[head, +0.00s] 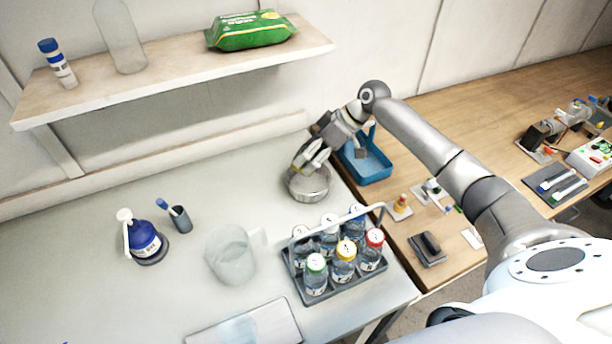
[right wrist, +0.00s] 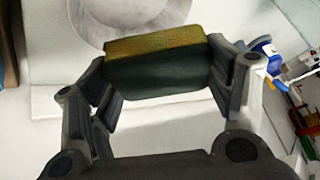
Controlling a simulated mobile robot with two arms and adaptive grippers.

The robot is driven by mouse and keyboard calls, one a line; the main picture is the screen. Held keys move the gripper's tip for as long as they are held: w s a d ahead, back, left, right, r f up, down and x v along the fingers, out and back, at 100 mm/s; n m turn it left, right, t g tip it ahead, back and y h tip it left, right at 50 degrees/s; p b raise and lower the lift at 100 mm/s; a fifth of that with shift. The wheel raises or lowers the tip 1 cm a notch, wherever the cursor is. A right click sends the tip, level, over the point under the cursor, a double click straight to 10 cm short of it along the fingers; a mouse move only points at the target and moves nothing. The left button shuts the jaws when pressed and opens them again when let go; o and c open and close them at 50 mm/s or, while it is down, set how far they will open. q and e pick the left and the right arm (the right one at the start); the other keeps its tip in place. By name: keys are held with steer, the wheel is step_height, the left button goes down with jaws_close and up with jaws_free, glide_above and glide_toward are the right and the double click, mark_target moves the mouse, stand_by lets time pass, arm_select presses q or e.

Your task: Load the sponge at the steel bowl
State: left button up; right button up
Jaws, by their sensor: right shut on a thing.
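The steel bowl (head: 308,186) stands on the pale bench near its right edge; part of its round shape also shows at the top of the right wrist view (right wrist: 125,14). My right gripper (head: 311,155) is just above the bowl. In the right wrist view the right gripper (right wrist: 165,75) is shut on the sponge (right wrist: 158,68), a block with a yellowish face and a dark green face. The sponge overlaps the bowl's rim in that view, and I cannot tell whether they touch. My left gripper is not in view.
A bottle rack (head: 340,283) with several capped bottles stands in front of the bowl. A clear jug (head: 230,258) is to its left. A blue tray (head: 366,168) lies right of the bowl on the wooden table.

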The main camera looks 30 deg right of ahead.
step_height(320, 180, up, 4)
steer(key=p, duration=0.3)
steer(key=shift+r+p, duration=0.1)
steer(key=shift+p, duration=0.3)
stand_by(0.5)
